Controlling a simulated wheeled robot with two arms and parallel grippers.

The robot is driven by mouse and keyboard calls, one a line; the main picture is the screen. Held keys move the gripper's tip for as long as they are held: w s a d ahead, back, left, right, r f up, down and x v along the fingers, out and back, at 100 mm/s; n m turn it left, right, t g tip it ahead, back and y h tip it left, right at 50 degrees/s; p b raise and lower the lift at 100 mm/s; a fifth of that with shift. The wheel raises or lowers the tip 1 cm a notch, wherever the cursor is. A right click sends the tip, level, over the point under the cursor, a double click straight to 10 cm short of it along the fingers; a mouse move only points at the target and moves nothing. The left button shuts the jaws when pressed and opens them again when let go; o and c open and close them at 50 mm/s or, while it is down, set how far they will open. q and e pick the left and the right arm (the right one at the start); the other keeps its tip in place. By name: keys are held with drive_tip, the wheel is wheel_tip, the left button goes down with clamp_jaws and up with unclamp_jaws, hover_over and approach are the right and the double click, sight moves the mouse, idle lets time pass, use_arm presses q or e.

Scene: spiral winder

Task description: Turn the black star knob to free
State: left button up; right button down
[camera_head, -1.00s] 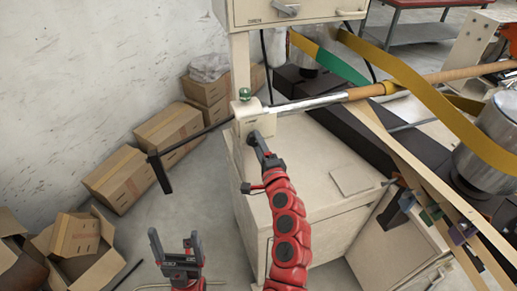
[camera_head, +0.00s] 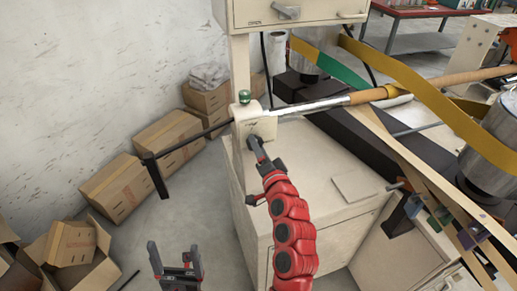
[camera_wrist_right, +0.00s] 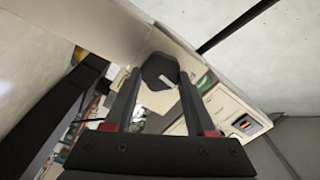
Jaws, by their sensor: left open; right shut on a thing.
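The black star knob (camera_wrist_right: 160,71) shows in the right wrist view as a dark, lobed knob with a pale mark on its face. It sits between the two fingers of my right gripper (camera_wrist_right: 157,82), which is shut on it. In the head view my right gripper (camera_head: 254,143) reaches the front of the cream shaft block (camera_head: 256,124); the knob is hidden there behind the gripper. My left gripper (camera_head: 174,247) is open and empty, low in the head view, well away from the block.
A green button (camera_head: 244,96) tops the block, beside the silver shaft (camera_head: 310,106). A black crank handle (camera_head: 156,178) sticks out left. The cream cabinet (camera_head: 315,170) stands below. Cardboard boxes (camera_head: 115,188) line the wall. Bare floor lies between the boxes and cabinet.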

idle(0.3)
drive_tip(key=shift+c, duration=1.1)
unclamp_jaws()
drive_tip(key=p+v, duration=0.6)
drive_tip(key=v, duration=1.1)
drive_tip(key=shift+s, duration=0.15)
